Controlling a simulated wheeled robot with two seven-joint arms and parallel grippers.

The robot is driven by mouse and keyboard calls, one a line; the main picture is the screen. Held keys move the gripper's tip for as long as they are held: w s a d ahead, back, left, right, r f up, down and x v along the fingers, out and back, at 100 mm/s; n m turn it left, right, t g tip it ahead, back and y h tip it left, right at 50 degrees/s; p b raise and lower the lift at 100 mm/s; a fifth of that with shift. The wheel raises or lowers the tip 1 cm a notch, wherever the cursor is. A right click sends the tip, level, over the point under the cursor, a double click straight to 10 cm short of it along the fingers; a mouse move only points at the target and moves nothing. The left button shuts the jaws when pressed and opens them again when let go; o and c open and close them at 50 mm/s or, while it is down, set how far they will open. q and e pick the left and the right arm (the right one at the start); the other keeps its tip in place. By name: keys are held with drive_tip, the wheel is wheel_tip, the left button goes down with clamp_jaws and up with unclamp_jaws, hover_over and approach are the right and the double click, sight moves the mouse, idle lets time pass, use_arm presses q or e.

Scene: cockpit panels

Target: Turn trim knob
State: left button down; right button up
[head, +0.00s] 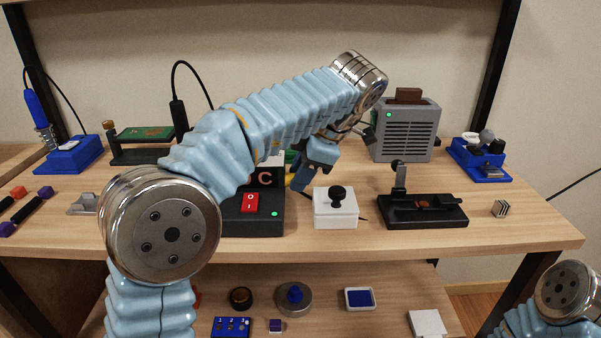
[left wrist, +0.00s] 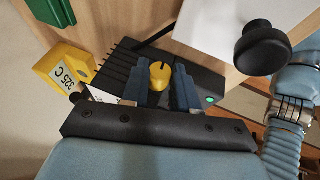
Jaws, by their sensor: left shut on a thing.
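The yellow trim knob (left wrist: 160,74) sits on a black slotted box with a green light, in the left wrist view. My left gripper (left wrist: 159,88) has its two dark blue fingers on either side of the knob and is shut on it. The knob itself is mostly hidden there. My right gripper is out of view; only part of my right arm shows at the lower right.
A white box with a black knob (head: 337,197) stands close to the right of the gripper. A black stand with a lever (head: 423,212) and a grey toaster-like box (head: 405,135) are further right. A yellow display block (left wrist: 66,66) is beside the fingers. A lower shelf holds small items.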

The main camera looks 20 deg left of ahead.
use_arm(q)
drive_tip(key=t, duration=0.1)
drive_tip(key=t+b, duration=0.1)
drive_tip(key=t+y+b, duration=0.1)
drive_tip(key=shift+s+d+f+n, duration=0.1)
drive_tip(key=shift+s+f+n, duration=0.15)
drive_tip(key=shift+s+n, duration=0.15)
drive_tip(key=shift+s+f+t+y+b, duration=0.1)
drive_tip(key=shift+f+t+y+b, duration=0.1)
drive_tip(key=shift+t+y+b, duration=0.55)
drive_tip(key=shift+d+n+t+b, duration=0.1)
drive_tip(key=shift+n+t+b, duration=0.4)
drive_tip(key=shift+t, duration=0.55)
drive_tip(key=shift+s+t+y+b, duration=0.1)
drive_tip(key=shift+t+y+b, duration=0.15)
drive_tip(key=shift+t+b, duration=0.45)
drive_tip(key=c, duration=0.9)
unclamp_jaws()
drive_tip(key=shift+o, duration=0.2)
drive_tip(key=v, duration=1.3)
drive_tip(key=shift+s+d+p, duration=0.25)
drive_tip(key=shift+d+p, duration=0.05)
drive_tip(key=shift+p, duration=0.15)
drive_tip(key=shift+r, duration=0.15)
